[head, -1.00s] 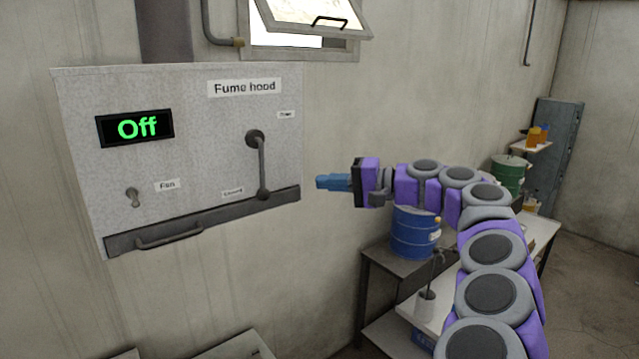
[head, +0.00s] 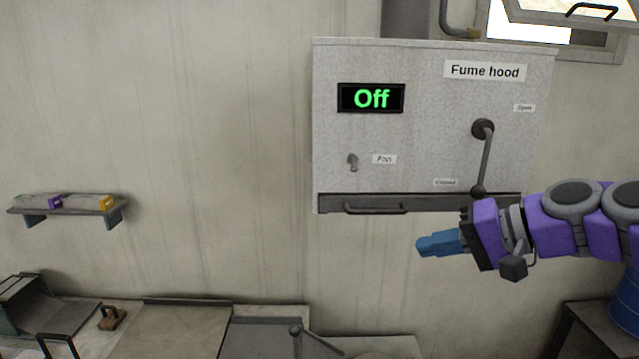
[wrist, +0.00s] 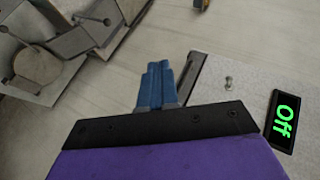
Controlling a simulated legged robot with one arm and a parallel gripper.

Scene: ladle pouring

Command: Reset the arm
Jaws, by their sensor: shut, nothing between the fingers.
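My gripper (head: 433,245) has blue fingers on a purple and grey arm. In the head view it is at the right, below the lower edge of the fume hood (head: 420,160), and points left. The fingers are together with nothing between them. They also show in the wrist view (wrist: 155,84), side by side, beside the hood's edge. The gripper appears apart from the hood. The hood's display (head: 371,98) reads "Off" in green, and a long lever (head: 486,160) on its front hangs down toward the "Closed" label.
A wall shelf (head: 70,207) with small purple and yellow items is at the left. A worktop (head: 170,335) with a metal box and a wooden-handled block runs along the bottom. A blue drum (head: 625,300) is at the right edge. An open window is at the top right.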

